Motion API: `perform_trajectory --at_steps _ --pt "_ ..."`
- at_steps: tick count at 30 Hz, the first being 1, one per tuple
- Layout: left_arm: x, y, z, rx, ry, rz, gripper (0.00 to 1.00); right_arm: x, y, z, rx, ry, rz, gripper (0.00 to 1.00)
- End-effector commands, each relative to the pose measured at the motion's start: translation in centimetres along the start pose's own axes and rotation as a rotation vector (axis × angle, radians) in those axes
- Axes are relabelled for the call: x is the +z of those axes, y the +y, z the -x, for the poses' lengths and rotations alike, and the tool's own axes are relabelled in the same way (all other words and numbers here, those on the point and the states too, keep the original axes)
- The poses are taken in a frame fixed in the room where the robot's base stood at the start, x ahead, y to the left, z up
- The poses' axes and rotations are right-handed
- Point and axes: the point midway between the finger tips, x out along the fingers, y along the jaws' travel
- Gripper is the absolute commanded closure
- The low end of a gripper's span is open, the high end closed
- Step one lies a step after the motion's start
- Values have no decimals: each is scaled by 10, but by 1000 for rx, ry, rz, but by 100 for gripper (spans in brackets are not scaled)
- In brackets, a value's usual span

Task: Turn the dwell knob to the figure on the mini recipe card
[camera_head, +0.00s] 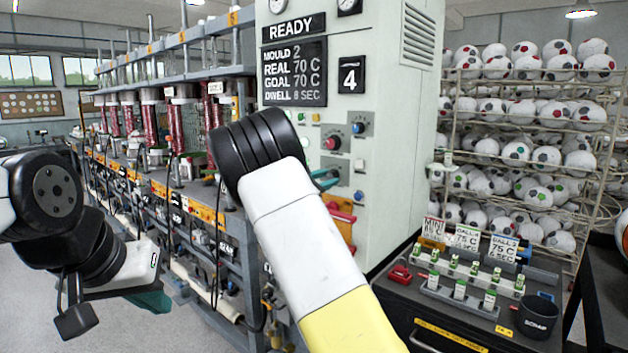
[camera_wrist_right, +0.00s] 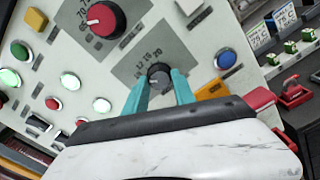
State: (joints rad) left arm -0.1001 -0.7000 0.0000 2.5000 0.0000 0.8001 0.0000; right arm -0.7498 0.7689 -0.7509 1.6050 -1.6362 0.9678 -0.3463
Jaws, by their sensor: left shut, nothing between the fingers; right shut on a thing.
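The dwell knob (camera_wrist_right: 160,77) is a small dark knob on a grey scale plate. In the right wrist view, my right gripper (camera_wrist_right: 162,88) has its two teal fingers shut on it, one at each side. In the head view the right gripper (camera_head: 326,180) is at the cabinet front, mostly behind my forearm, and the dwell knob is hidden. The mini recipe card (camera_head: 433,230) stands leftmost of three cards; its figures are too small to read surely. The display (camera_head: 295,73) reads MOULD 2, REAL 70 C, GOAL 70 C, DWELL 8 SEC. My left gripper (camera_head: 152,303) is shut and empty, low at left.
A red knob (camera_wrist_right: 105,18) is close above-left of the dwell knob, and a blue button (camera_wrist_right: 225,59) is to its right. A black cart (camera_head: 455,325) with small green-topped items and a dark cup (camera_head: 537,316) stands right. A ball rack (camera_head: 530,130) is behind.

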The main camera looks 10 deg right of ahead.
Motion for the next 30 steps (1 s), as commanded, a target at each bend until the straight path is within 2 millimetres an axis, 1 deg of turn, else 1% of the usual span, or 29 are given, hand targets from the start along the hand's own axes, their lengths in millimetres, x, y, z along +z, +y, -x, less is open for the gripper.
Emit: perform_trajectory --at_steps 2,3,5,6,14,17,20,27,30 --pt "0 0 0 0 0 0 100 0 0 0 1 1 1 100" --pt "0 0 0 0 0 0 100 0 0 0 1 1 1 67" --pt "0 0 0 0 0 0 100 0 0 0 1 1 2 55" --pt "0 0 0 0 0 0 100 0 0 0 1 1 2 47" --pt "0 0 0 0 0 0 100 0 0 0 0 0 3 47" --pt "0 0 0 0 0 0 100 0 0 3 1 1 3 47" --pt "0 0 0 0 0 0 100 -1 1 14 2 2 3 47" --pt "0 0 0 0 0 0 100 -1 1 56 2 3 2 47" --pt "0 0 0 0 0 0 100 -1 1 68 2 1 2 47"
